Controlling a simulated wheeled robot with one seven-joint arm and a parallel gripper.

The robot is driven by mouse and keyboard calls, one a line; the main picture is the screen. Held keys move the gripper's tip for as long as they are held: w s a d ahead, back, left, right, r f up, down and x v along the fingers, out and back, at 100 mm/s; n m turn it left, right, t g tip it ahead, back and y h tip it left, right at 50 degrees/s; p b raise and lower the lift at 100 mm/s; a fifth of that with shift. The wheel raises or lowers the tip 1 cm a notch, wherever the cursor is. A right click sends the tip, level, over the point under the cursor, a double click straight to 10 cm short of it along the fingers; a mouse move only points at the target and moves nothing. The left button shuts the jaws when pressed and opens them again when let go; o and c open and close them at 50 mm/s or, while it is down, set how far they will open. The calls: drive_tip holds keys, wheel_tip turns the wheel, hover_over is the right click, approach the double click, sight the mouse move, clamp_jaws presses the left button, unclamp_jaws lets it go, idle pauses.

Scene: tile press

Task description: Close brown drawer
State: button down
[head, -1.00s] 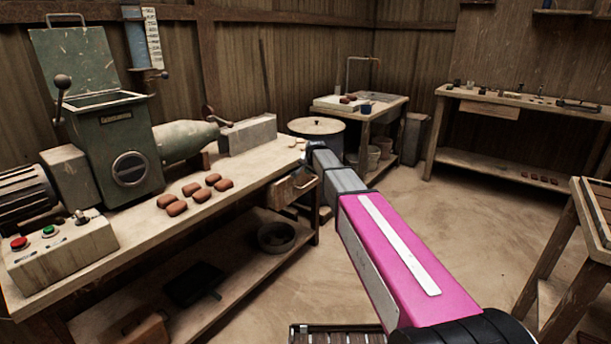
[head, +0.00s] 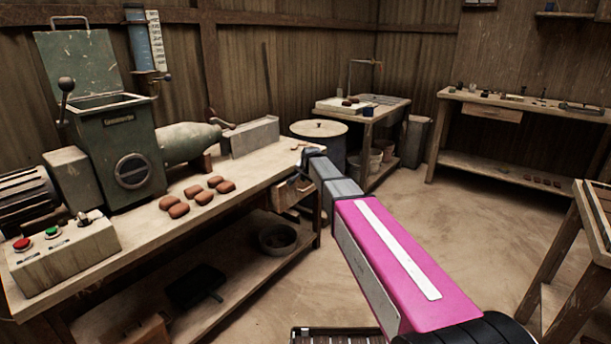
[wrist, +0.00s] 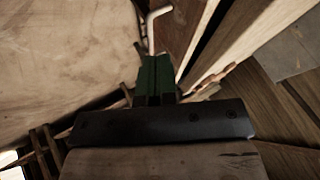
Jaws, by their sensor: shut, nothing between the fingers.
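The brown drawer (head: 290,193) is under the right end of the long workbench in the head view. It stands out from the bench, and my arm covers part of it. My gripper is at the far end of my pink and grey arm, beside the bench's right end; its fingertips are hidden in the head view. In the wrist view my gripper (wrist: 157,75) has its green fingers together and empty. A pale bent metal rod (wrist: 152,28) lies just beyond the fingertips. I cannot tell whether the fingers touch the drawer.
The workbench (head: 100,265) carries a green press (head: 115,150), several brown tiles (head: 203,197) and a button box (head: 65,250). A lidded drum (head: 318,130) and a small table (head: 385,112) stand behind my arm. The floor (head: 440,215) to the right is clear.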

sight(295, 184)
drive_tip(key=w+a+f, duration=0.2)
drive_tip(key=w+f, duration=0.1)
drive_tip(key=w+a+f, duration=0.1)
drive_tip(key=w, duration=0.1)
drive_tip(key=shift+w+a+f, duration=0.15)
drive_tip(key=shift+a+f, duration=0.15)
drive_tip(key=shift+w+a, duration=0.15)
drive_tip(key=shift+a, duration=0.1)
drive_tip(key=shift+w+a, duration=0.8)
drive_tip(key=shift+a, duration=0.25)
drive_tip(key=shift+s, duration=0.15)
